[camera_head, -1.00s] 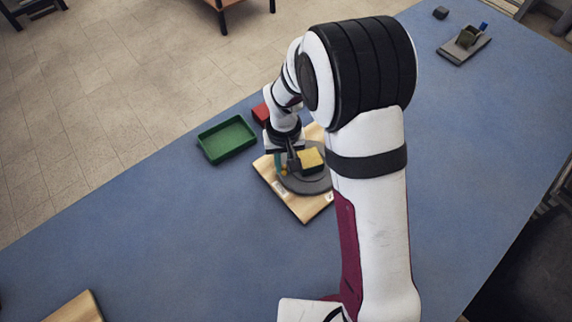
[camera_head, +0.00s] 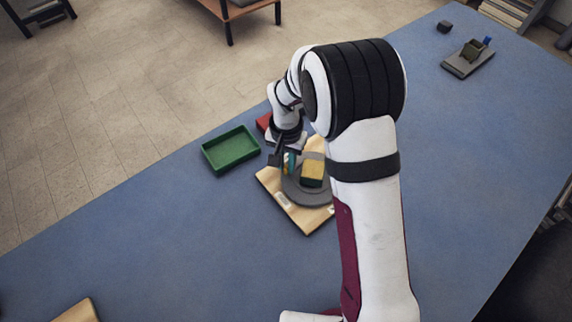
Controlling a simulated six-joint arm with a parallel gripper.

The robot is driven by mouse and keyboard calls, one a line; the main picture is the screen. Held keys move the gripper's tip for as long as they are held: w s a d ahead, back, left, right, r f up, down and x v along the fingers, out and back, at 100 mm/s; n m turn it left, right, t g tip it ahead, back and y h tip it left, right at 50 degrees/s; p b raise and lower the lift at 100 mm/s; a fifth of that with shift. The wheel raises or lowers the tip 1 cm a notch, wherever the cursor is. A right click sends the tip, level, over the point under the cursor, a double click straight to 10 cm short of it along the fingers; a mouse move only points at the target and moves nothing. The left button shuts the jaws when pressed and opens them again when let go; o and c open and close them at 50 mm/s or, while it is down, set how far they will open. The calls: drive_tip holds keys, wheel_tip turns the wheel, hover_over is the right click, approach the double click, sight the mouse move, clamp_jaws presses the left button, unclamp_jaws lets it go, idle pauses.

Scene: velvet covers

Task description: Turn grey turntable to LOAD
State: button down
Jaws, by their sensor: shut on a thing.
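The grey turntable (camera_head: 298,192) is a round disc on a light wooden board (camera_head: 290,215), partly hidden by my arm. A yellow block with a dark side (camera_head: 312,172) stands on the disc. A small teal and yellow piece (camera_head: 290,162) shows at the disc's far left rim, beside my fingers. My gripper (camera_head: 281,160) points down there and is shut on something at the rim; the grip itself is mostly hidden. A small pale label (camera_head: 283,200) lies on the board's left edge; its lettering is too small to read.
A green tray (camera_head: 230,150) stands just left of the board, and a red object (camera_head: 264,121) sits behind my wrist. A grey fixture (camera_head: 468,58) and a dark block (camera_head: 444,26) lie far right.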

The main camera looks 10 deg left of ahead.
drive_tip(key=shift+w+d+m, duration=0.15)
drive_tip(key=shift+w+m, duration=0.5)
drive_tip(key=shift+m, duration=0.45)
drive_tip(key=shift+w+d+m, duration=0.15)
drive_tip(key=shift+w+m, duration=0.45)
drive_tip(key=shift+m, duration=0.5)
drive_tip(key=shift+w+d+m, duration=0.3)
drive_tip(key=shift+w+m, duration=0.1)
drive_tip(key=shift+m, duration=0.5)
drive_tip(key=shift+w+d+m, duration=0.25)
drive_tip(key=shift+w+m, duration=0.15)
drive_tip(key=shift+m, duration=0.5)
drive_tip(key=shift+w+d+m, duration=0.15)
drive_tip(key=shift+w+m, duration=0.05)
drive_tip(key=shift+m, duration=0.1)
drive_tip(key=c, duration=0.8)
unclamp_jaws()
wheel_tip(320, 180, up, 16)
drive_tip(key=shift+f, duration=0.1)
